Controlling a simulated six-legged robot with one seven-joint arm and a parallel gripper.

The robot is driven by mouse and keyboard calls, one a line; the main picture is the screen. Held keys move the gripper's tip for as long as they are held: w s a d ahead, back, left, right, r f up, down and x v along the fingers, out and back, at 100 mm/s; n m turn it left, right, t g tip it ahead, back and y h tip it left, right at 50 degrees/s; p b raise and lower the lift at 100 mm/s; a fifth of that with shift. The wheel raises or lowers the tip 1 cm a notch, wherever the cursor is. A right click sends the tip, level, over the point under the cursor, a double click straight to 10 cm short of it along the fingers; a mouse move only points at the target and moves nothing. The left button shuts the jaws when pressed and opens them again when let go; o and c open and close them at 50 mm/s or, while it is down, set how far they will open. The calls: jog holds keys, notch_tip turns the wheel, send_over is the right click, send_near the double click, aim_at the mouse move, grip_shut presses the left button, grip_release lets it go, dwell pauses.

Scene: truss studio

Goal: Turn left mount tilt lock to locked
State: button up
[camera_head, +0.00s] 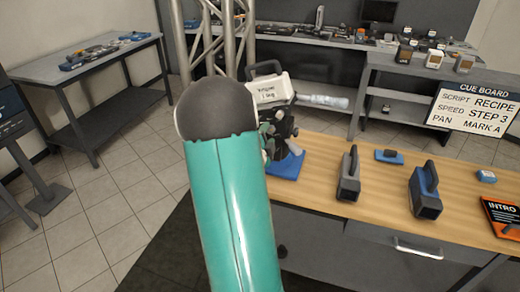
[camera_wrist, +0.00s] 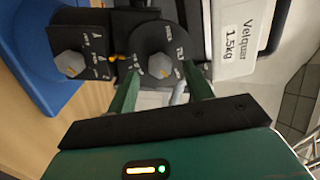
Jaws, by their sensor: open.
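The left mount (camera_head: 280,128) is a dark assembly on a blue base (camera_head: 290,166) at the table's left end, partly hidden by my arm. In the wrist view, its black plate carries two grey knobs with small white markings. The right knob (camera_wrist: 160,65) sits on a round black dial whose lettering seems to read TILT; the other knob (camera_wrist: 70,63) is to its left. My gripper (camera_wrist: 160,72) is open, its green fingers on either side of the right knob. I cannot tell whether they touch it. In the head view, my arm hides most of the gripper.
A white box (camera_wrist: 240,28) marked Velquar 1.5kg is close to the right of the dial. Further right on the wooden table (camera_head: 330,160) stand two dark handled units (camera_head: 348,175) (camera_head: 425,190). A cue board (camera_head: 473,108) stands behind. A metal truss rises behind my arm.

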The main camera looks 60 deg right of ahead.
jog(key=s+a, duration=0.1)
jog(key=a, duration=1)
jog(key=shift+s+a, duration=0.25)
jog(key=shift+s, duration=0.15)
jog(key=w+a+r+n+t+y, duration=0.4)
jog(key=w+a+n+t+y, duration=0.4)
jog(key=w+a, duration=0.6)
jog(key=w+a+r+n+y, duration=0.1)
jog(key=a+n+y, duration=0.2)
jog(key=a+n, duration=0.3)
jog(key=w+a+r+n+y, duration=0.2)
jog(key=a+n+y, duration=0.15)
jog(key=a, duration=0.45)
jog(key=s+a+r+n+g+y, duration=0.3)
jog(key=s+a+n+g, duration=0.2)
jog(key=s+a+n, duration=0.8)
jog(key=s+a, duration=0.2)
jog(key=shift+a, duration=0.4)
